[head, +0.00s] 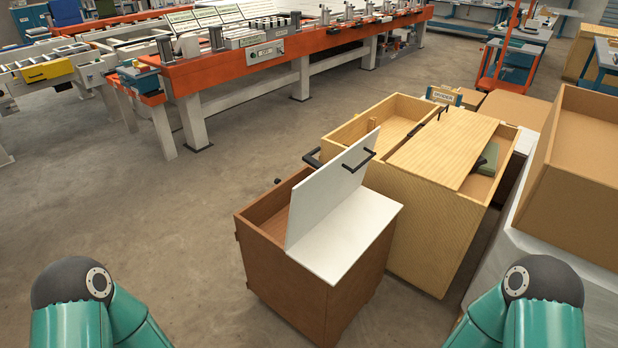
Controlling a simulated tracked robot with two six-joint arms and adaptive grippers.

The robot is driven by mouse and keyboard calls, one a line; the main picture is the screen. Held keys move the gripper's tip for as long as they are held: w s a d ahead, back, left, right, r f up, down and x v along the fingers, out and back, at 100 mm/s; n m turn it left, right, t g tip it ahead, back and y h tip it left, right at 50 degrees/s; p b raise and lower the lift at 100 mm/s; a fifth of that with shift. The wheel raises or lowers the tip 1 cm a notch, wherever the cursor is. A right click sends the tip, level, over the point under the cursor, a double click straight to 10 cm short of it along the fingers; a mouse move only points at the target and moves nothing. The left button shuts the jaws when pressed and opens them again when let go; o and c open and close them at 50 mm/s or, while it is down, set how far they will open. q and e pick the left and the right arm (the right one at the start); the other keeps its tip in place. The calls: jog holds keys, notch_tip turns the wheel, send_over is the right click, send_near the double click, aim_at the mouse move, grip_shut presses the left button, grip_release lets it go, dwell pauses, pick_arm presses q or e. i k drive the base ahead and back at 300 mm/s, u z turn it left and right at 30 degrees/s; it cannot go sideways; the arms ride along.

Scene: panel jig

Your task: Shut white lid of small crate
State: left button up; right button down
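The small crate (280,268) is brown and stands on the floor near the middle of the head view. Its white lid (325,190) stands up, tilted, with a black handle (360,162) on its upper part. A flat white panel (348,232) covers the right part of the crate top. The left part is open, and I see some of the brown inner wall. My grippers are not in view. Only my teal arm links show at the bottom left and bottom right, apart from the crate.
A larger pale wooden crate (430,220) stands close behind and right, its top partly open, with a green object (486,160) at its right side. Cardboard boxes (578,165) stand at the far right. An orange workbench (240,70) is at the back. The floor left is clear.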

aim_at(314, 198)
jog(key=u, duration=0.1)
jog(key=i, duration=1.3)
jog(key=z, duration=0.45)
jog(key=k, duration=1.3)
jog(key=u, duration=0.1)
jog(key=i, duration=0.85)
jog(key=z, duration=0.45)
